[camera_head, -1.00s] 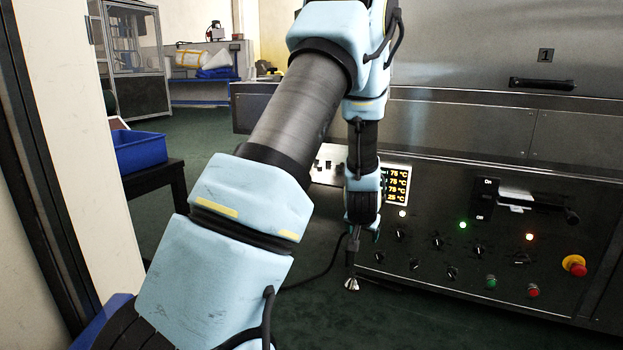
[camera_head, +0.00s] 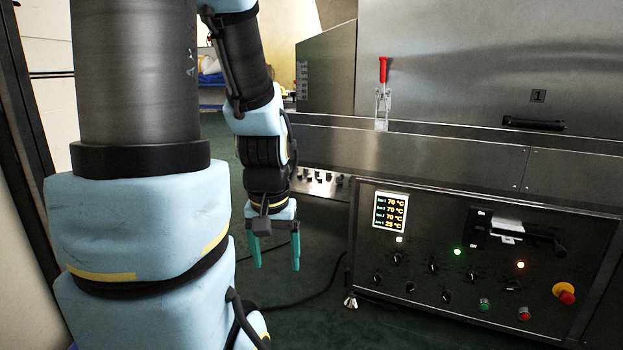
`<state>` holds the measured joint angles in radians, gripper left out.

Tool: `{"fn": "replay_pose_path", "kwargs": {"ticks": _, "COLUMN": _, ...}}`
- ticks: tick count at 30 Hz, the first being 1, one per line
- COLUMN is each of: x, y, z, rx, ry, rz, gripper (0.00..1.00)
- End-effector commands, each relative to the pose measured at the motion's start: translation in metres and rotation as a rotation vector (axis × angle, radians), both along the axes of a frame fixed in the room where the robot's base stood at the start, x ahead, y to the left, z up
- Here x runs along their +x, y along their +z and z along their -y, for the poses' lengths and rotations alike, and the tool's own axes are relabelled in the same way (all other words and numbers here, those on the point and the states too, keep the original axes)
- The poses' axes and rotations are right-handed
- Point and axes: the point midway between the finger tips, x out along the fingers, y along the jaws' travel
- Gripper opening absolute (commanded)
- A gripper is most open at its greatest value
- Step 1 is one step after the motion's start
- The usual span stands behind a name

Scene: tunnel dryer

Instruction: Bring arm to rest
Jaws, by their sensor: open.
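My gripper (camera_head: 275,255) hangs at the end of my arm, left of the dryer's control panel. Its two teal fingers point down and stand apart, with nothing visible between them. It appears clear of the machine. My arm rises at the left of the picture and bends down to the gripper. Its upper part runs out of the frame at the top.
The steel dryer (camera_head: 450,155) fills the right side. The panel has a temperature display (camera_head: 391,210), knobs and a red emergency button (camera_head: 564,293). A dark cable lies on the green floor (camera_head: 300,325).

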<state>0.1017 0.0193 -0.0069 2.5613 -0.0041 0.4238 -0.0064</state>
Motion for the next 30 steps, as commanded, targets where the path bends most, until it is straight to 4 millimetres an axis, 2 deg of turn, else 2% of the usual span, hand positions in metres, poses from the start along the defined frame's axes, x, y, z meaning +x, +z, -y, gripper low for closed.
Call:
{"fn": "replay_pose_path", "kwargs": {"ticks": 1, "x": 0.0, "y": 0.024, "z": 0.0, "rx": 0.0, "ry": 0.0, "rz": 0.001, "gripper": 0.78}}
{"fn": "replay_pose_path", "kwargs": {"ticks": 21, "x": 0.001, "y": 0.236, "z": 0.0, "rx": 0.0, "ry": -0.001, "rz": 0.002, "gripper": 0.78}}
{"fn": "replay_pose_path", "kwargs": {"ticks": 27, "x": 0.001, "y": 0.293, "z": 0.0, "rx": 0.0, "ry": -0.001, "rz": 0.002, "gripper": 0.78}}
{"fn": "replay_pose_path", "kwargs": {"ticks": 30, "x": 0.001, "y": 0.312, "z": 0.0, "rx": 0.0, "ry": -0.001, "rz": 0.002, "gripper": 0.78}}
